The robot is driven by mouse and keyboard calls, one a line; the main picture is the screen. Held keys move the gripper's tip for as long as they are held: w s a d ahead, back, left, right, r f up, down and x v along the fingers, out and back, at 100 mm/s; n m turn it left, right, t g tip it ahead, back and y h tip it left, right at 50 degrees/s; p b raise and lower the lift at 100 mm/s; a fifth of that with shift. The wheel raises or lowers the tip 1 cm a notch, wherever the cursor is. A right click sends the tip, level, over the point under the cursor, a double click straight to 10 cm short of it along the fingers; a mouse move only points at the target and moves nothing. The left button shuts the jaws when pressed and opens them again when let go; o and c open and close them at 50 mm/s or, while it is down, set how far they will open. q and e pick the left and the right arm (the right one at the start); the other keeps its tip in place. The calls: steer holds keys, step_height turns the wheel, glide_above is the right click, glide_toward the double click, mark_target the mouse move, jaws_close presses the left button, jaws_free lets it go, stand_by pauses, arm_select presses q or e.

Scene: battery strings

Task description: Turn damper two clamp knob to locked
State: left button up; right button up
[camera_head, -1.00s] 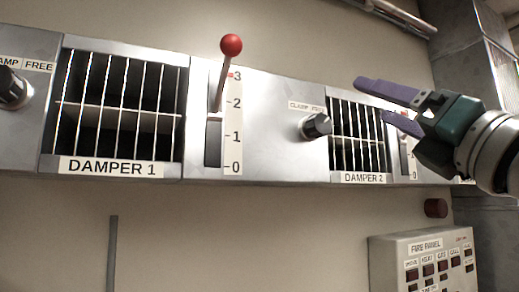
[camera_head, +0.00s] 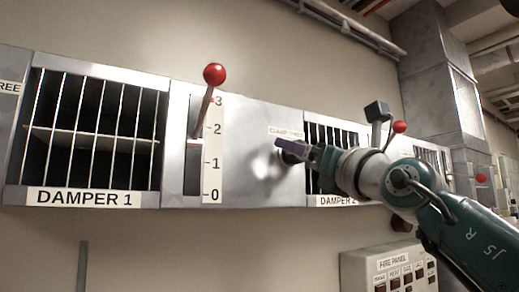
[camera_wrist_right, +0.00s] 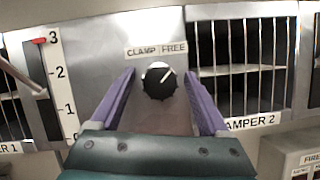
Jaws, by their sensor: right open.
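The damper two clamp knob (camera_wrist_right: 158,81) is a round black knob with a white pointer mark. In the right wrist view it sits on the metal panel below a label (camera_wrist_right: 157,49) reading CLAMP and FREE. The pointer tilts up and right, toward the FREE side. My right gripper (camera_wrist_right: 158,95) is open, with one purple finger on each side of the knob; contact is not visible. In the head view my right gripper (camera_head: 297,150) is in front of the knob and mostly hides it. My left gripper is not in view.
The DAMPER 2 grille (camera_wrist_right: 240,65) is right of the knob. A red-balled lever (camera_head: 214,75) beside a 0 to 3 scale stands left, next to the DAMPER 1 grille (camera_head: 95,125). A fire panel (camera_head: 390,268) is below on the wall.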

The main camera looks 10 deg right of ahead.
steer(key=shift+w+r, duration=0.1)
steer(key=shift+w, duration=0.15)
steer(key=shift+c, duration=0.4)
jaws_close()
